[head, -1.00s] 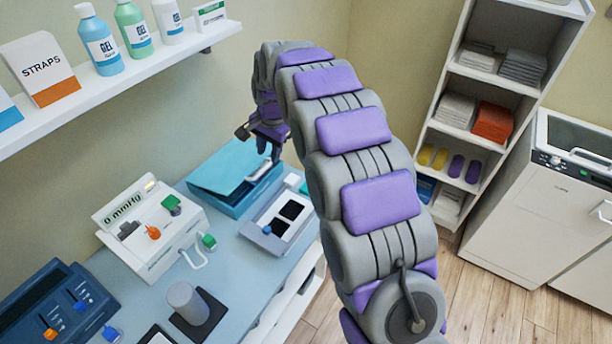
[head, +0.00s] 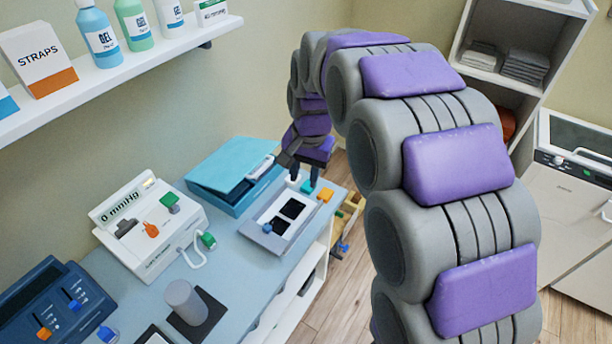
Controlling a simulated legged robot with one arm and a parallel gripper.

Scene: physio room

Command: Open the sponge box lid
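The sponge box (head: 228,198) is a teal box at the back of the blue counter, against the wall. Its lighter teal lid (head: 237,163) is tilted up, with a dark gap showing along its front and right side. My gripper (head: 302,180) points down just right of the box, over the counter's right end. Its two dark fingers look apart, with nothing visible between them. Whether a finger touches the lid's right edge cannot be told.
A flat grey device with black pads (head: 280,222) lies in front of the box. A white pressure unit (head: 150,228) stands to the left. Small green and orange blocks (head: 325,194) sit near my gripper. A shelf with bottles (head: 130,60) hangs above.

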